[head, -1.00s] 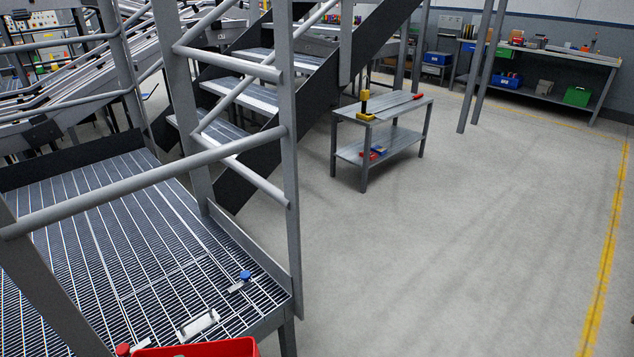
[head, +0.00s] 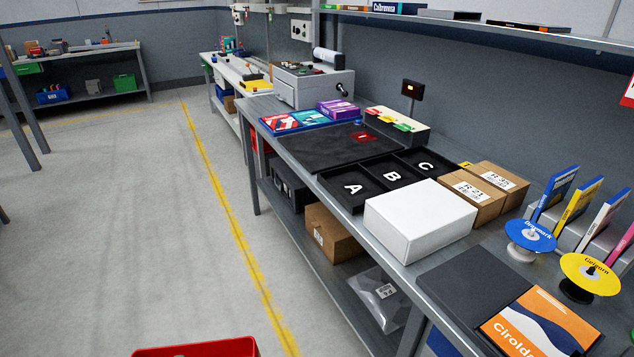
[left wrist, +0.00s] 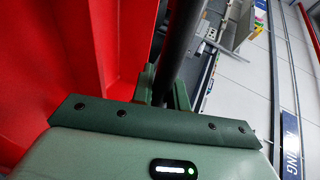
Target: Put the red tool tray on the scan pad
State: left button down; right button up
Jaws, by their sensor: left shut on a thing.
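The red tool tray (head: 198,348) shows only by its far rim at the bottom edge of the head view. In the left wrist view its red wall (left wrist: 75,55) fills the left side. My green left gripper (left wrist: 163,92) is shut around a dark bar beside that wall, seemingly the tray's handle. No label marks the scan pad. A dark mat with a red mark (head: 315,150) lies on the long bench, and a plain dark grey slab (head: 465,283) lies nearer; I cannot tell which is the pad. My right gripper is not in view.
The long grey bench (head: 290,160) runs along the right wall. A white box (head: 420,220), black lettered bins (head: 345,190), cardboard boxes (head: 465,195) and yellow and blue reels (head: 590,275) crowd its top. The concrete floor (head: 120,200) left of the yellow line is clear.

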aim_at(320, 145)
jog(key=i+j+z, duration=0.2)
jog(key=z, duration=0.15)
jog(key=i+j+z, duration=0.15)
jog(key=j+z, duration=0.15)
jog(key=i+j+z, duration=0.15)
jog(key=j+z, duration=0.5)
jog(key=i+j, duration=0.05)
jog(key=j, duration=0.05)
